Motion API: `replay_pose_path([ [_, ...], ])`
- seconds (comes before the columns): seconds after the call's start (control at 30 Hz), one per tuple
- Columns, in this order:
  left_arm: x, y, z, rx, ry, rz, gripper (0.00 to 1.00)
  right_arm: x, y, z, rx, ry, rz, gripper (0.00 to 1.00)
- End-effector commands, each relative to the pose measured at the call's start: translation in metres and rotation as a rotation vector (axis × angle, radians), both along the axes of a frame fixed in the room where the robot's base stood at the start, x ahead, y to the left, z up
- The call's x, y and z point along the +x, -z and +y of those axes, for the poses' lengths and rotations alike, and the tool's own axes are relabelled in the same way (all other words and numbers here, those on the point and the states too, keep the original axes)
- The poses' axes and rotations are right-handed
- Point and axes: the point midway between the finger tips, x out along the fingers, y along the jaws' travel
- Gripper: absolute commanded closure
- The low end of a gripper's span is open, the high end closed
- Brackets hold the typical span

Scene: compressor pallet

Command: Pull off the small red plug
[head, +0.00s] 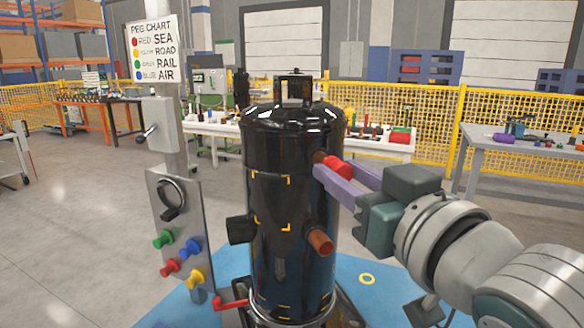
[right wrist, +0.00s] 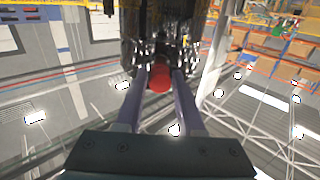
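The small red plug (head: 338,167) caps a short copper-brown stub high on the right side of the black compressor (head: 275,190) in the head view. My right gripper (head: 334,172) reaches in from the right with its two purple fingers on either side of the plug. The nearer finger covers the plug's lower edge. In the right wrist view the red plug (right wrist: 159,80) fills most of the gap between the fingertips. I cannot tell whether the fingers press on it. My left gripper is not in view.
A grey panel (head: 178,225) with coloured pegs stands left, near a red lever (head: 230,303) at the base. The blue mat (head: 390,288) is mostly open floor. Tables and a yellow fence (head: 440,125) stand behind.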

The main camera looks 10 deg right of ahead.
Motion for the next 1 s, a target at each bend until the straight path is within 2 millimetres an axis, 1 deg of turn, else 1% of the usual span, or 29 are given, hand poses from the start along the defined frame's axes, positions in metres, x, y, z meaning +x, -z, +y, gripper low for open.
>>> replay_pose_path([
  [0.03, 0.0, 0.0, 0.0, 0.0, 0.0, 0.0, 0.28, 0.0, 0.0, 0.0, 0.0, 0.0, 0.0, 0.69],
  [0.3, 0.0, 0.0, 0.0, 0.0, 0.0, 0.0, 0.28, 0.0, 0.0, -0.0001, 0.0, 0.0, 0.0, 0.99],
  [1.0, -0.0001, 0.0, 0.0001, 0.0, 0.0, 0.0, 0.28, 0.0, 0.0, 0.0, 0.0, 0.0, 0.0, 1.0],
])
